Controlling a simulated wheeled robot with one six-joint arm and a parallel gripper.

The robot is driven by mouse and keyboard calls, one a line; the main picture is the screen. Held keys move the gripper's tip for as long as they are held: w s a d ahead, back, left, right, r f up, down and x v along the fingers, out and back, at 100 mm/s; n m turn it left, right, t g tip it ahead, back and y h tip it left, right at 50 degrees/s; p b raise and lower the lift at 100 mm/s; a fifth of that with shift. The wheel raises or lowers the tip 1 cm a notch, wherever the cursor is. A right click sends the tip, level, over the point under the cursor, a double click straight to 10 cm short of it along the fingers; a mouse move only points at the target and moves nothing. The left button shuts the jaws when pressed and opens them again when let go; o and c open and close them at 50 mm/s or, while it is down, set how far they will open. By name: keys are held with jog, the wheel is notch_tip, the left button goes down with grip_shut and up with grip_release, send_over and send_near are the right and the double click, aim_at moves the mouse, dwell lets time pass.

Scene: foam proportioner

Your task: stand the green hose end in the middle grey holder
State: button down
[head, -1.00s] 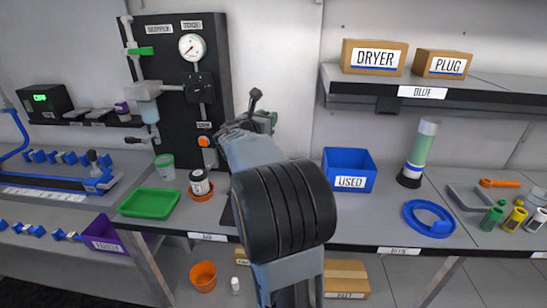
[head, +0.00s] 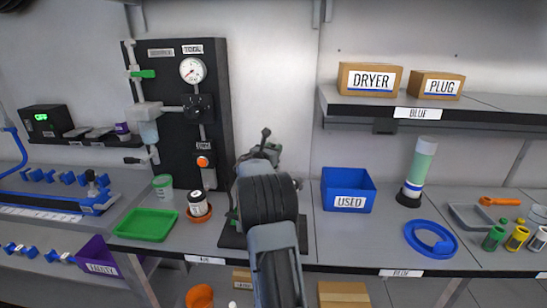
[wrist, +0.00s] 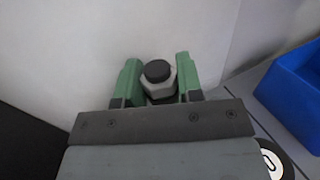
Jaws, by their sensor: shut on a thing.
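My gripper (wrist: 158,82) has green fingers on either side of a grey hexagonal piece with a round black top (wrist: 158,71). It is shut on this piece and holds it near the pale wall. In the head view my gripper (head: 262,150) is above the bench, left of the blue USED bin, and my arm hides part of the bench below. A green cylindrical piece (head: 494,238) stands at the far right of the bench, beside a yellow one. I cannot tell whether the held piece is the green hose end. No middle grey holder can be made out clearly.
The blue USED bin (head: 348,190) stands right of my arm, with a green-and-white cylinder (head: 420,165) and blue ring (head: 431,239) beyond. The black gauge panel (head: 178,110), green tray (head: 144,224) and dark-lidded jar (head: 198,206) are left. A shelf (head: 400,107) overhangs at right.

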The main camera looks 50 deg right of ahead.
jog(key=shift+f, duration=1.5)
jog(key=shift+f+b, duration=0.3)
jog(key=shift+b, duration=0.2)
jog(key=c, duration=0.8)
grip_release()
jog(key=shift+r, duration=0.1)
jog(key=shift+r+p, duration=0.2)
jog(key=shift+p, duration=0.15)
jog(key=b+v, duration=0.1)
jog(key=v, duration=1.1)
